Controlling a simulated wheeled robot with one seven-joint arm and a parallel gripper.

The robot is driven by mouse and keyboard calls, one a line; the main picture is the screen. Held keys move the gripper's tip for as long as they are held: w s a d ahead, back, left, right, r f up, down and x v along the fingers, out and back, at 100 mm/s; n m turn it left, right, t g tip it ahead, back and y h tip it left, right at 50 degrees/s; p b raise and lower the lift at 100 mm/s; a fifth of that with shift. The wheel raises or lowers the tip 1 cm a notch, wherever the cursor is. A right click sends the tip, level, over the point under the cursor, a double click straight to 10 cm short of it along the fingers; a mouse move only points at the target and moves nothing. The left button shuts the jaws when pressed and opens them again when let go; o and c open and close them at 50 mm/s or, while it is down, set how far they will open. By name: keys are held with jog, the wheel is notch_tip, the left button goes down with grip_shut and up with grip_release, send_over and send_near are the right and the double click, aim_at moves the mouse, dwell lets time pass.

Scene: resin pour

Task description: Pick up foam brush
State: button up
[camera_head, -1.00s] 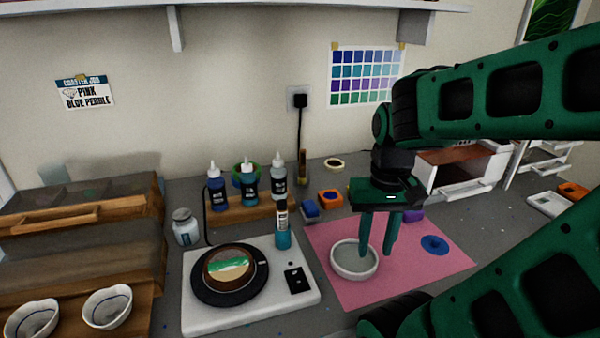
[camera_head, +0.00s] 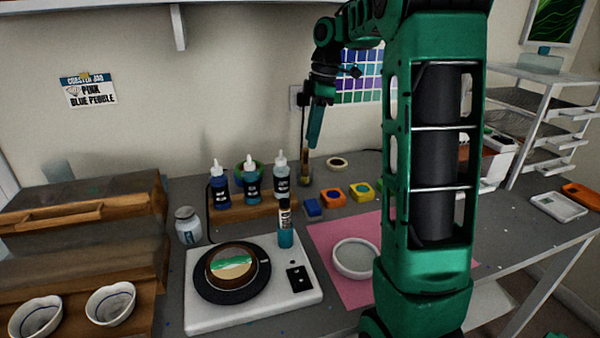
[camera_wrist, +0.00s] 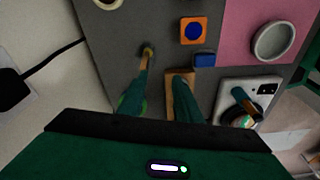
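A slim brown upright stick (camera_head: 305,160), which looks like the foam brush, stands at the back of the bench near the wall outlet. Its lower end looks darker, and I cannot make out the foam. In the wrist view the stick (camera_wrist: 144,66) shows just beyond the tip of the left finger. My gripper (camera_head: 315,130) hangs pointing down, just above the stick in the head view. In the wrist view the fingers of my gripper (camera_wrist: 160,92) are apart, with nothing seen held between them. Whether a finger touches the stick I cannot tell.
Several bottles (camera_head: 251,182) stand on a wooden rack (camera_head: 230,214) left of the stick. Orange (camera_head: 333,196) and yellow (camera_head: 361,190) pots and a blue block (camera_head: 313,207) are in front. A white dish (camera_head: 355,258) sits on the pink mat (camera_head: 330,235). A black cord (camera_wrist: 58,58) hangs near the wall.

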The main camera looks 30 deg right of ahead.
aim_at(305, 153)
jog(key=w+n, duration=0.1)
jog(key=w+d+n, duration=0.1)
jog(key=w, duration=0.1)
jog(key=shift+f, duration=0.15)
jog(key=shift+n, duration=0.3)
jog(key=shift+w+a+f, duration=0.1)
jog(key=shift+a+f, duration=0.05)
jog(key=shift+f, duration=1.1)
jog(key=shift+w+a+f, duration=0.15)
jog(key=shift+f, duration=1.05)
jog(key=shift+w+a+f, duration=0.1)
jog(key=shift+a+f, duration=0.05)
jog(key=shift+f, duration=1.1)
grip_shut()
